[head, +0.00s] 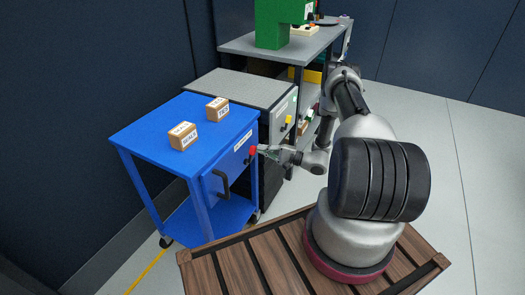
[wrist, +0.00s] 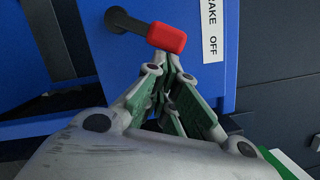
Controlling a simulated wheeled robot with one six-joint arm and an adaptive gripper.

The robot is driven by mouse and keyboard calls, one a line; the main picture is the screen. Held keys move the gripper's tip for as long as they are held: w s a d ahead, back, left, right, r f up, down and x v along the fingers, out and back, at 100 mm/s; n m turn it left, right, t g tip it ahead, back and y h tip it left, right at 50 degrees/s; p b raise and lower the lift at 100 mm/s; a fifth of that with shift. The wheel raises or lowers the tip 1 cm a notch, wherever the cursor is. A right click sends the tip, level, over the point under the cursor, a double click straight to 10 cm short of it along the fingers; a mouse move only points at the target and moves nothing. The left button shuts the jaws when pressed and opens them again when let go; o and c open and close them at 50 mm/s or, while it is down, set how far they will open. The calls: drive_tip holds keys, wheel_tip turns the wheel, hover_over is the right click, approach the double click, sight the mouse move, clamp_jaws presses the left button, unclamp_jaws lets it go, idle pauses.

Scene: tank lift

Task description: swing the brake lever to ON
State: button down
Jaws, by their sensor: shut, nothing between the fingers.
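The brake lever has a red grip (wrist: 167,37) on a dark arm with a round black pivot (wrist: 117,20), on the blue cart's front panel. In the wrist view the grip points right from the pivot, towards a white label (wrist: 212,30) on which "RAKE" and "OFF" can be read. The red grip also shows in the head view (head: 252,151). My gripper (wrist: 164,66) is shut and empty, with its fingertips just below the red grip in the wrist view. I cannot tell whether they touch it. In the head view my gripper (head: 262,150) is beside the lever.
The blue cart (head: 150,127) carries two small labelled boxes (head: 183,136) and has a black handle (head: 221,184) on its front. A grey cabinet (head: 240,88) stands close behind it, then a grey bench (head: 290,46) with a green machine. Open floor (head: 460,130) lies to the right.

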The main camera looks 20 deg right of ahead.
drive_tip(key=shift+r, duration=0.15)
drive_tip(key=s+a+r+n, duration=0.1)
drive_tip(key=n, duration=0.2)
drive_tip(key=a+r+n+h, duration=0.1)
drive_tip(key=n, duration=0.1)
drive_tip(key=s+a+r+n+g, duration=0.1)
drive_tip(key=n, duration=0.2)
drive_tip(key=shift+s+a+r+n+h, duration=0.2)
drive_tip(key=shift+s+r+n+h, duration=0.05)
drive_tip(key=shift+s+n+h, duration=0.1)
drive_tip(key=shift+w+d+r, duration=0.55)
drive_tip(key=shift+w+d, duration=0.05)
drive_tip(key=shift+d, duration=0.15)
drive_tip(key=shift+w+d+r, duration=0.5)
drive_tip(key=shift+w+d, duration=0.05)
drive_tip(key=shift+d, duration=0.2)
drive_tip(key=v, duration=1)
drive_tip(key=shift+r, duration=0.2)
drive_tip(key=shift+a, duration=0.1)
